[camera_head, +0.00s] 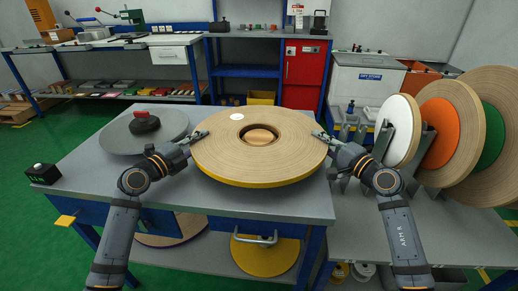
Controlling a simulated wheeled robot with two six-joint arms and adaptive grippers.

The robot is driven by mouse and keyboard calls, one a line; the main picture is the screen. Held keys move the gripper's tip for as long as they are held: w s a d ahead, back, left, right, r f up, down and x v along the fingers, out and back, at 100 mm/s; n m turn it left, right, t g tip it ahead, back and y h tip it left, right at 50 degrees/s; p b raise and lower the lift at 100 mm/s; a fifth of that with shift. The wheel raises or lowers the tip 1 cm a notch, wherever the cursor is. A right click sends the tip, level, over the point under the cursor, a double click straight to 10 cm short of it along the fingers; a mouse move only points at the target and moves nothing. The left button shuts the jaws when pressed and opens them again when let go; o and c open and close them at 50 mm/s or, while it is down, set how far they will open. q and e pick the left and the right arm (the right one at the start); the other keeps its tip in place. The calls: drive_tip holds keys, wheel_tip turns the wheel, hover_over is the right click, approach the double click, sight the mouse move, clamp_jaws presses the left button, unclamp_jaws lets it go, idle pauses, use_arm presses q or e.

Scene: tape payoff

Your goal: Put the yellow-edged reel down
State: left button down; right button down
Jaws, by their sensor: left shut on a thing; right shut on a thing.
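The yellow-edged reel (225,158) is a wide, flat tan roll with a yellow lower rim and a round hole in its middle. It lies level above the grey table (290,201); I cannot tell whether it touches the top. A small white round label sits on its upper face. My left gripper (199,136) is shut on its left edge. My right gripper (320,136) is shut on its right edge. The fingertips are small in this view.
A grey disc (112,137) with a dark red-topped knob (145,122) lies at the table's left. A black box with a button (42,173) is at the left corner. Several upright reels (440,135) stand in a rack at right. A yellow disc (262,257) is on the shelf below.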

use_arm(q)
drive_tip(key=shift+f+b, duration=0.6)
drive_tip(key=shift+f, duration=0.05)
use_arm(e)
drive_tip(key=shift+f, duration=0.7)
use_arm(q)
drive_tip(key=shift+s+d+f, duration=0.15)
use_arm(e)
drive_tip(key=shift+s+d+f, duration=0.15)
use_arm(q)
drive_tip(key=c, duration=1.6)
unclamp_jaws()
use_arm(e)
drive_tip(key=c, duration=1.6)
unclamp_jaws()
drive_tip(key=shift+d, duration=0.1)
use_arm(q)
drive_tip(key=o, duration=0.3)
drive_tip(key=shift+f, duration=0.1)
use_arm(e)
drive_tip(key=o, duration=0.3)
use_arm(q)
drive_tip(key=shift+s, duration=0.1)
